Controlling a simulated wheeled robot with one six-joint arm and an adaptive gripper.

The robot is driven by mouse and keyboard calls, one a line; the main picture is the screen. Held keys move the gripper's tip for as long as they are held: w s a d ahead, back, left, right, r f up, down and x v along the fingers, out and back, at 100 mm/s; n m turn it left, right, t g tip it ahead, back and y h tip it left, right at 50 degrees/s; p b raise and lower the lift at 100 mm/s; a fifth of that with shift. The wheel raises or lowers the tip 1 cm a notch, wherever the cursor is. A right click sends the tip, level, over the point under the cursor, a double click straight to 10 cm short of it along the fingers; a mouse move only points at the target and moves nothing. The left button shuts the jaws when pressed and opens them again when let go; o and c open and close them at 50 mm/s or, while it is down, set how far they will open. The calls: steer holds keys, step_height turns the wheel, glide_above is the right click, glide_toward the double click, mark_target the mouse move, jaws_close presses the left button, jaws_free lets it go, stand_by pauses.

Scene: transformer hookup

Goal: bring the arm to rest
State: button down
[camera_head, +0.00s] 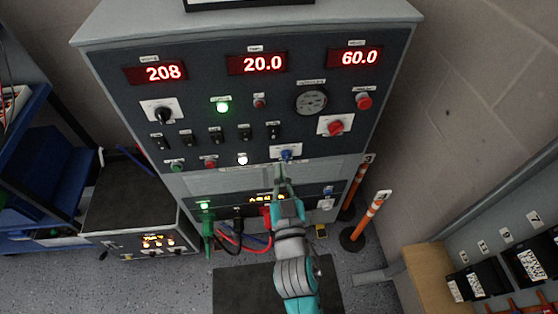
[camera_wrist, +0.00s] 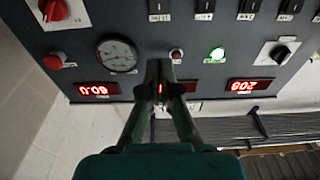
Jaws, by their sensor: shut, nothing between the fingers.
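My gripper (camera_head: 281,172) is in front of the grey control cabinet (camera_head: 190,90), just below a blue knob (camera_head: 287,154) in the head view. In the wrist view my gripper (camera_wrist: 159,68) is shut, with its fingertips together and nothing between them. The wrist view is upside down and shows the cabinet's upper panel behind the fingers. I cannot tell how far the fingertips are from the panel. My arm (camera_head: 292,262) reaches up from the bottom of the head view. The fingers partly hide the middle display in the wrist view.
Lit displays read 208 (camera_head: 163,73), 20.0 (camera_head: 257,63) and 60.0 (camera_head: 355,57). Orange-white posts (camera_head: 367,219) stand right of the cabinet. A smaller box (camera_head: 135,208) and a blue shelf (camera_head: 40,190) are left. Cables (camera_head: 232,243) hang below the panel. A rack (camera_head: 500,270) stands at lower right.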

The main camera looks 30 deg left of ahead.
steer(key=shift+s+d+r, duration=0.1)
steer(key=shift+s+d, duration=0.25)
steer(key=shift+s, duration=0.15)
steer(key=s+d+f+m+h, duration=0.1)
steer(key=s+d+f+h, duration=0.2)
steer(key=d, duration=0.4)
steer(key=s+d+f+m, duration=0.1)
steer(key=s+d+f, duration=0.35)
steer(key=d, duration=0.35)
steer(key=s+d+f+h, duration=0.2)
steer(key=s+d+f, duration=0.15)
steer(key=d, duration=0.35)
steer(key=s+d+r+m+h, duration=0.2)
steer(key=s+d, duration=0.4)
steer(key=s, duration=0.4)
steer(key=s+d+r+m+g+h, duration=0.1)
steer(key=s+d+r+m+h, duration=0.1)
steer(key=s+d, duration=0.5)
steer(key=s+h, duration=0.1)
steer(key=s, duration=0.2)
steer(key=shift+s+m+h, duration=0.25)
steer(key=shift+m+h, duration=0.15)
